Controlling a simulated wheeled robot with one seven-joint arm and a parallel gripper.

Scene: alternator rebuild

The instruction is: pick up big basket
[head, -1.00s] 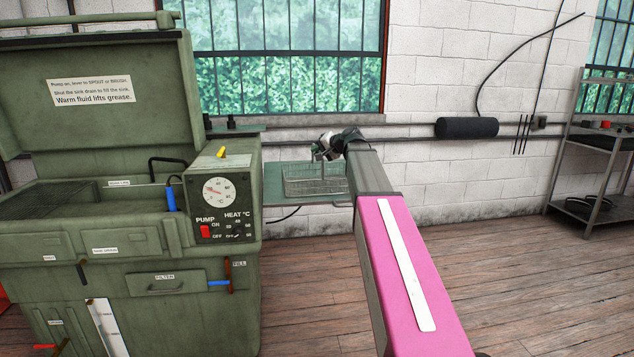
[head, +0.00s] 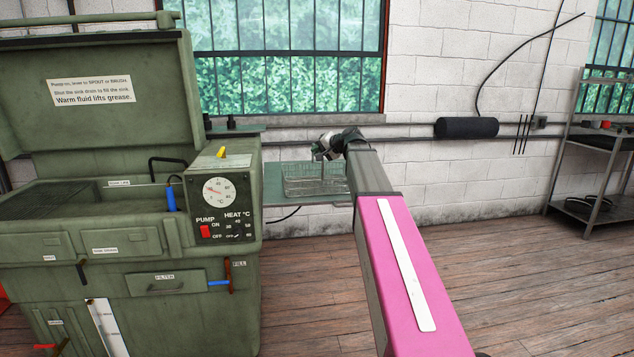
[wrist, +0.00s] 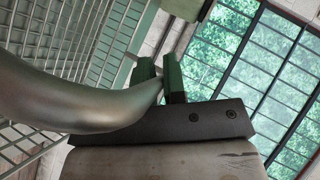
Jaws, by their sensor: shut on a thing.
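The big basket (head: 302,187) is a wire mesh basket on the green side shelf right of the parts washer in the head view. In the wrist view its mesh (wrist: 70,35) fills the left side. My gripper (head: 322,155) is above the basket's rim in the head view, partly hidden by my own arm. In the wrist view the green fingers of my gripper (wrist: 160,82) are close together, shut on a part of the basket at their tips. A thick grey curved bar (wrist: 80,95) crosses the left of that view. Whether the basket is touching the shelf cannot be told.
The green parts washer (head: 130,230) with its raised lid stands at the left. The shelf (head: 272,190) is under the basket. A barred window and pipes (head: 400,138) run along the wall. A metal rack (head: 590,150) stands far right. The wooden floor at right is clear.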

